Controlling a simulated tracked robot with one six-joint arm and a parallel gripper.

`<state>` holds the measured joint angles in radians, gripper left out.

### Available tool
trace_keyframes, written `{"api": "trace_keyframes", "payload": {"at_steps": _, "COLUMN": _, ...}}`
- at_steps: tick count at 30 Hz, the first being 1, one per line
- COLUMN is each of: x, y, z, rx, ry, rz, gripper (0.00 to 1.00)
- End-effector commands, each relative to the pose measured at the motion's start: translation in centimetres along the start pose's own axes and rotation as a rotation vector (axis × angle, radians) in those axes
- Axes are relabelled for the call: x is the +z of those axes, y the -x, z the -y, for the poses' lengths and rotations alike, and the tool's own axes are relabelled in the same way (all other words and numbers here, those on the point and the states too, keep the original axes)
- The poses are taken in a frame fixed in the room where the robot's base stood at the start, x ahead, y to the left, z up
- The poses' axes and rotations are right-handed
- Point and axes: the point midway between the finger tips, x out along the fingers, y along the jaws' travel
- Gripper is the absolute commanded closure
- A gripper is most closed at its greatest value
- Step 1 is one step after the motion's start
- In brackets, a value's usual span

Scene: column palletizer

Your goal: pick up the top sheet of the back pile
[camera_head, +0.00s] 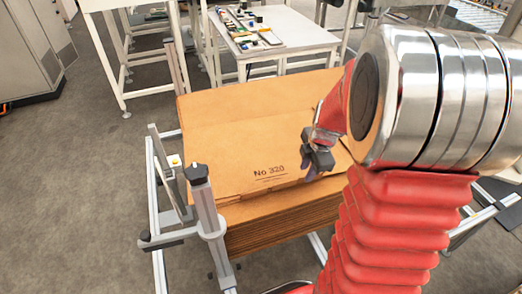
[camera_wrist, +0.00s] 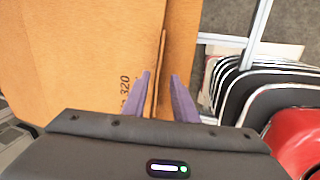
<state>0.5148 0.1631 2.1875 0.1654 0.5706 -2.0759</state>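Brown cardboard sheets lie in a pile (camera_head: 270,232) whose layered front edge shows in the head view. The top face (camera_head: 235,150) is marked "No 320", and a line crosses it towards the back. I cannot tell whether this line is a crease or the border between two piles. My gripper (camera_head: 311,172) is over the right front part of the cardboard, near its edge. In the wrist view its two purple fingers (camera_wrist: 159,77) stand apart. A thin cardboard edge (camera_wrist: 158,68) runs between them, with no clear contact on either side. The printed number is left of the fingers.
A grey metal frame with an upright post (camera_head: 205,205) stands close at the pile's left front. A white table (camera_head: 285,30) with small parts is behind the pile. A grey cabinet (camera_head: 30,50) stands at the far left. Grey floor (camera_head: 80,190) is clear on the left.

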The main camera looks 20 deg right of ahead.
Motion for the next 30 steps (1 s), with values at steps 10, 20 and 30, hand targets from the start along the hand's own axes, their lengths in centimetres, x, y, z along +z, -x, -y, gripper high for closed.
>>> {"api": "trace_keyframes", "payload": {"at_steps": 10, "x": 0.0, "y": -0.7, "z": 0.0, "rx": 0.001, "ry": 0.0, "rz": 0.001, "gripper": 0.74}}
{"api": "trace_keyframes", "payload": {"at_steps": 20, "x": 0.1, "y": -2.1, "z": -0.1, "rx": -0.001, "ry": -0.001, "rz": 0.0, "gripper": 0.74}}
{"api": "trace_keyframes", "payload": {"at_steps": 30, "x": 0.2, "y": -5.6, "z": -0.3, "rx": 0.0, "ry": -0.001, "rz": 0.0, "gripper": 0.74}}
